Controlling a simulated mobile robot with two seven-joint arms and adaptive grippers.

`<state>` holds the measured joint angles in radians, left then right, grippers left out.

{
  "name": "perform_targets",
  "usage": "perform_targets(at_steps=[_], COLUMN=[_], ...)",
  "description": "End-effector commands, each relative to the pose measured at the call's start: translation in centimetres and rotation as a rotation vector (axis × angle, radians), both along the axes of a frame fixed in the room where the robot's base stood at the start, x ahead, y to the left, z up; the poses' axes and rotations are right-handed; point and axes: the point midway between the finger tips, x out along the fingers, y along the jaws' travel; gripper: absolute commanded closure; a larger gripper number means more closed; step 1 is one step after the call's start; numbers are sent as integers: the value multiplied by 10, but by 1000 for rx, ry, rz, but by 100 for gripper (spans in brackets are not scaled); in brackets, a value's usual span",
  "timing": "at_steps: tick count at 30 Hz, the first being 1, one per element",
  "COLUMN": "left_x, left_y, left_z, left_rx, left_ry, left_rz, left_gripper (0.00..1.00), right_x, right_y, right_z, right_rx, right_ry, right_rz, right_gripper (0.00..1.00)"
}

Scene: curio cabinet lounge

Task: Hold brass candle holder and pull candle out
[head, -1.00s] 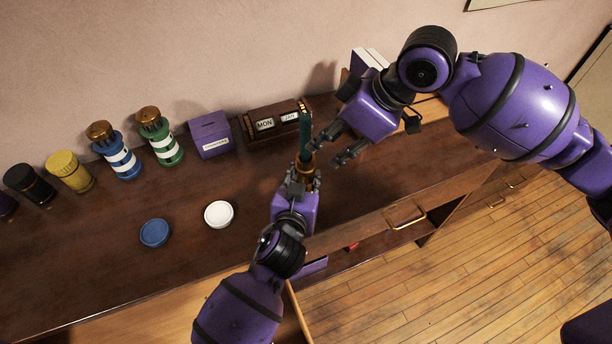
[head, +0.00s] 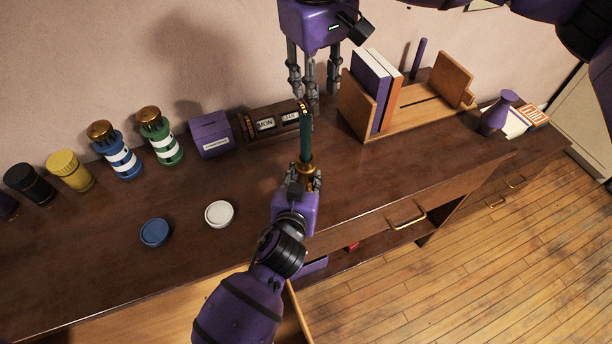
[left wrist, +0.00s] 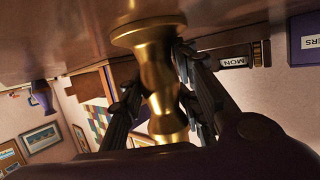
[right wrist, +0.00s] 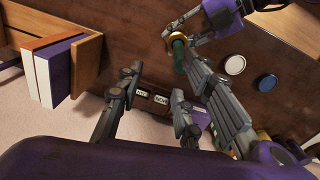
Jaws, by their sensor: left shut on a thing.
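The brass candle holder (head: 306,168) stands at the front of the brown cabinet top, with a dark green candle (head: 306,138) upright in it. My left gripper (head: 303,180) is shut on the holder. In the left wrist view the holder's brass stem (left wrist: 158,75) is between the fingers. My right gripper (head: 312,95) is open and empty, pointing down with its fingertips near the candle's top in the picture. In the right wrist view the green candle (right wrist: 180,52) is beside one finger, not between the fingers. The candle's lower end is hidden inside the holder.
A calendar block (head: 272,125) and a purple box (head: 211,134) stand behind the holder. A wooden book rack (head: 400,108) is at the right. Blue (head: 154,232) and white (head: 219,213) round lids lie at the left, before several jars and grinders.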

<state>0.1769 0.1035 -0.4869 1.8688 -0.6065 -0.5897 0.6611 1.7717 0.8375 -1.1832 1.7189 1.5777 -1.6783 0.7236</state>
Motion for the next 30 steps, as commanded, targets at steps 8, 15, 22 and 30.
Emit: perform_targets(at_steps=[8,15,22,30], left_x=[-2,-2,-2,-3], left_y=[3,2,2,2], left_z=[-7,-7,-7,-8], left_rx=[5,4,4,4], left_ry=[14,15,15,16], left_rz=[5,5,5,5], left_gripper=[100,100,100,100], right_x=[-18,-18,-18,-18], right_y=[23,23,23,23], right_z=[3,-25,-60,-86], right_rx=[42,43,44,44], right_ry=[43,44,46,43], right_rz=[-8,-8,-8,-7], right_gripper=[66,66,66,66])
